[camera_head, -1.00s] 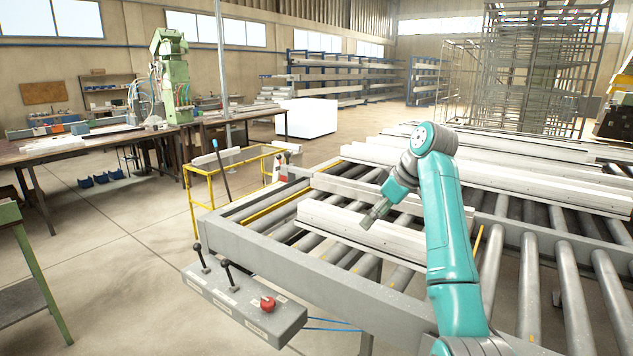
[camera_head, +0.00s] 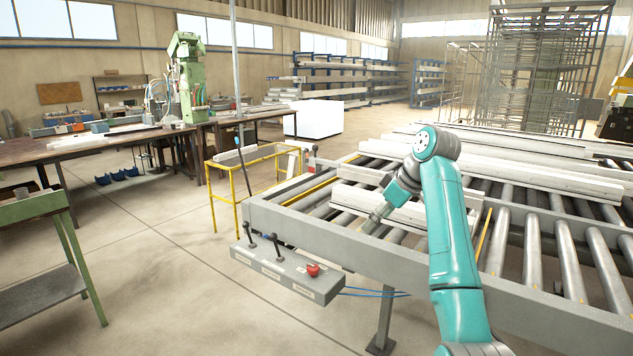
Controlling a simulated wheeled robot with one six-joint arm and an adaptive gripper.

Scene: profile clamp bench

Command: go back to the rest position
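My gripper (camera_head: 373,222) is at the end of my teal arm, in the right half of the head view. It hangs low over the rollers, in front of the near white profile (camera_head: 432,215) on the roller bench (camera_head: 330,229). It is small and grey in this view, and its fingers are too small to tell open from shut. I see nothing clearly held in it. I cannot tell whether it touches the profile.
A grey control box (camera_head: 287,272) with black levers and a red knob (camera_head: 313,270) juts from the bench's near left side. A yellow frame (camera_head: 240,190) stands beyond it. A green stand (camera_head: 40,207) is at the left. The floor between is clear.

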